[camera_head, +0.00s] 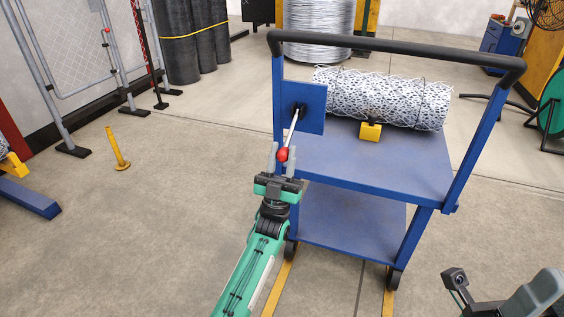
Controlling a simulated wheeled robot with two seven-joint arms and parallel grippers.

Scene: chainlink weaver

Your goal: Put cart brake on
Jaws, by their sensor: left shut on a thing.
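The blue cart (375,165) stands right of centre, with a black push handle (395,47) across its top. A blue plate (313,105) on its left post carries the brake lever (293,127). The lever is a thin pale rod with a red knob (283,154), and it slants down toward me. My left gripper (282,157) reaches up from below and is shut on the red knob, with a grey finger on each side. Part of my right arm's end (530,298) shows at the bottom right corner, apart from the cart; its jaw state is unclear.
A roll of wire mesh (385,98) lies on the cart's upper deck behind a yellow block (370,131). A yellow post (118,148) stands on the floor at left. Dark rolls (190,40) and a wire spool (318,28) stand behind. Floor left of the cart is mostly clear.

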